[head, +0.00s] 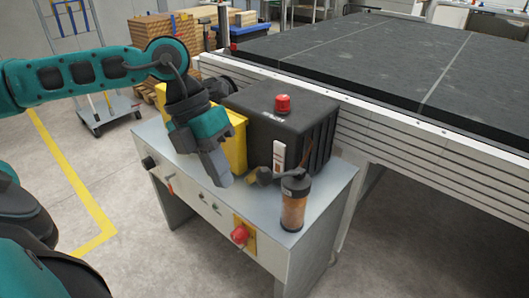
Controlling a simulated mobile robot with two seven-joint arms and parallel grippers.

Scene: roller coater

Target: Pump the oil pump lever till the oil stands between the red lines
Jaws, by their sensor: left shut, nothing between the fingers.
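A black box (309,124) with a red cap (282,103) sits on a grey metal cabinet. A pale upright gauge strip (279,155) is on its near face; red marks and an oil level are too small to read. A short dark lever with a round knob (264,176) lies low in front of the box. Beside it stands a clear jar (293,205) with a dark top and amber-brown contents. My left gripper (220,178) is shut and empty, pointing down in front of a yellow box, left of the knob and apart from it. My right gripper is out of view.
The yellow box (237,142) stands left of the black box. The cabinet front (205,205) has switches and a red emergency button (239,235). A long machine with a dark belt (420,70) runs behind on the right. The floor at left is open; a cart (104,110) stands farther back.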

